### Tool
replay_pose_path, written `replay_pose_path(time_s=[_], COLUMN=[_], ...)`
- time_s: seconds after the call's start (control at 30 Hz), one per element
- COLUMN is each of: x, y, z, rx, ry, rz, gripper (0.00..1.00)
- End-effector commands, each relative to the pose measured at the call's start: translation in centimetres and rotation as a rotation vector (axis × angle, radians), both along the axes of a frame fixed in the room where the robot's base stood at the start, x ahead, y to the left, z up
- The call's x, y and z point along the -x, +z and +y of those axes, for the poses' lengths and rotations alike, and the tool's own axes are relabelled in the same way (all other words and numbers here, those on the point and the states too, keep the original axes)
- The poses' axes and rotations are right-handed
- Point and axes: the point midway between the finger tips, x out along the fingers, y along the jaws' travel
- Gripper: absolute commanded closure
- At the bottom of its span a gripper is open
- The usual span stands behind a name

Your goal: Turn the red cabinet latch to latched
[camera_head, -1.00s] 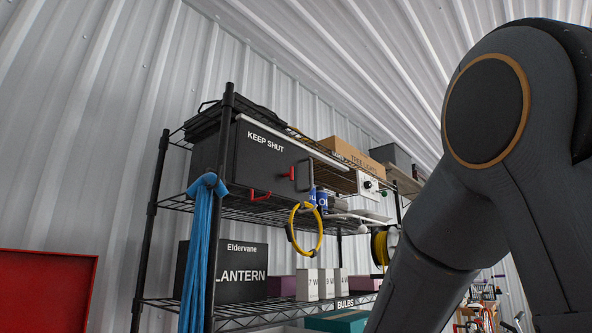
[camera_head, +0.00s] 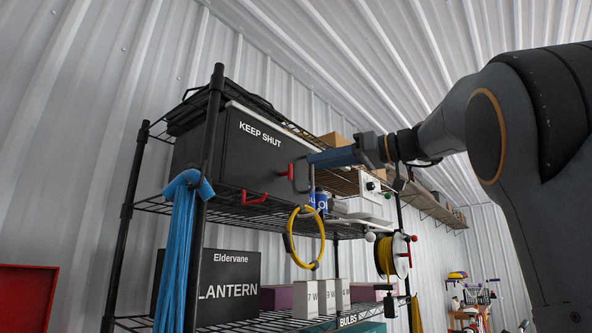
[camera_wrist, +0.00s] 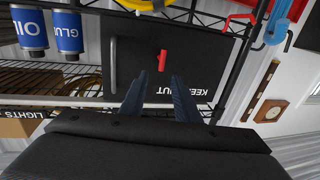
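The black cabinet (camera_head: 225,150) marked KEEP SHUT stands on the rack's upper shelf; it also shows in the wrist view (camera_wrist: 190,58). Its red latch (camera_head: 291,172) is on the front, beside the grey handle (camera_head: 303,177). In the wrist view the latch (camera_wrist: 162,56) is a short red bar, long side running up and down the picture. My gripper (camera_head: 312,160) is close in front of the latch in the head view. In the wrist view the two fingers of my gripper (camera_wrist: 157,80) are apart, with empty space between them, and the latch lies just beyond the tips.
A yellow hoop (camera_head: 291,240), blue cans (camera_head: 319,200) and a cable reel (camera_head: 394,256) are right of and below the cabinet. A red hook (camera_head: 256,199) sits at the shelf edge under it.

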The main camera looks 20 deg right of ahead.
Motion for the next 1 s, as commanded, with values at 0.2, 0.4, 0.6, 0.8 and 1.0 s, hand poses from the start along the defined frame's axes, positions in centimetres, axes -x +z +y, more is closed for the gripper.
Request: replay_pose_path(time_s=[0.2, 0.4, 0.6, 0.8, 1.0], x=[-2.3, -4.0, -4.8, -4.9, -4.9], y=[0.1, 0.1, -0.1, -0.2, -0.2], z=[2.9, 4.7, 5.3, 5.2, 5.1], rx=[-0.003, -0.003, -0.001, -0.001, -0.001], ry=[0.009, 0.006, 0.002, -0.001, -0.001], rz=[0.006, 0.006, 0.006, 0.006, 0.006], gripper=[0.71, 0.71, 0.71, 0.71, 0.98])
